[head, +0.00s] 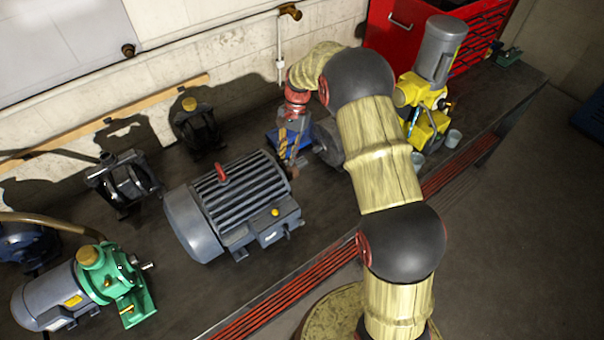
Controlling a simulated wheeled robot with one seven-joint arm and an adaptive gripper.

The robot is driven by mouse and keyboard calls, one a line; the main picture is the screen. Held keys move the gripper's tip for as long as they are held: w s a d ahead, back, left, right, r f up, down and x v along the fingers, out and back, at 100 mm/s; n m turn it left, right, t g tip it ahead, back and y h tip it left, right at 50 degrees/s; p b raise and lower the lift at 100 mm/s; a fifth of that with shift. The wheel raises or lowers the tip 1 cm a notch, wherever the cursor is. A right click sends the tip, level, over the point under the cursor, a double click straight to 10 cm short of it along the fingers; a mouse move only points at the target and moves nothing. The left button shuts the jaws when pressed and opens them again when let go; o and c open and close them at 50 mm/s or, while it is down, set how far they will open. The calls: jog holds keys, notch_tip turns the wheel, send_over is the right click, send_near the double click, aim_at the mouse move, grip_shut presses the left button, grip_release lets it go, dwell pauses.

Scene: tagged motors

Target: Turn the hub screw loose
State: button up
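My gripper (290,160) hangs at the end of my arm, pointing down beside a small machine with blue parts (274,138) behind the large grey motor. Its fingers look thin and brownish. They overlap the machine in the picture, so I cannot tell whether they touch it or are open or shut. A dark grey round part (327,142) shows just right of the gripper, partly behind my arm. I cannot pick out the hub screw; it is too small or hidden.
The large grey motor (228,208) with a red lifting eye stands close in front of the gripper. A green-and-grey motor (110,282) and dark pumps (124,184) stand left. A yellow pump with a grey motor (437,52) stands right. Bare bench (205,300) shows in front.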

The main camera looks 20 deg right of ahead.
jog(key=m, duration=0.1)
jog(key=m+t+b, duration=0.1)
jog(key=m, duration=0.1)
jog(key=m+y, duration=0.1)
jog(key=m, duration=0.1)
jog(key=shift+s+d+t, duration=0.25)
jog(key=shift+s+t, duration=0.05)
jog(key=m+t+b, duration=0.1)
jog(key=m, duration=0.3)
jog(key=shift+s+b, duration=0.15)
jog(key=shift+b, duration=0.2)
jog(key=m+t, duration=0.1)
jog(key=m, duration=0.1)
jog(key=m+b, duration=0.1)
jog(key=shift+s+a+m+t, duration=0.1)
jog(key=shift+s+m+t, duration=0.1)
jog(key=shift+m+t, duration=0.2)
jog(key=m, duration=0.2)
jog(key=m+t+h+b, duration=0.1)
jog(key=m, duration=0.2)
jog(key=shift+s+a+t+b, duration=0.15)
jog(key=shift+s+t+b, duration=0.05)
jog(key=shift+t+b, duration=0.1)
jog(key=v, duration=0.7)
jog(key=s+r+n+h+b, duration=0.3)
jog(key=s+n+b, duration=0.4)
jog(key=s+n, duration=1.9)
jog(key=shift+s+a+r, duration=0.15)
jog(key=shift+s+a, duration=0.3)
jog(key=shift+s, duration=0.05)
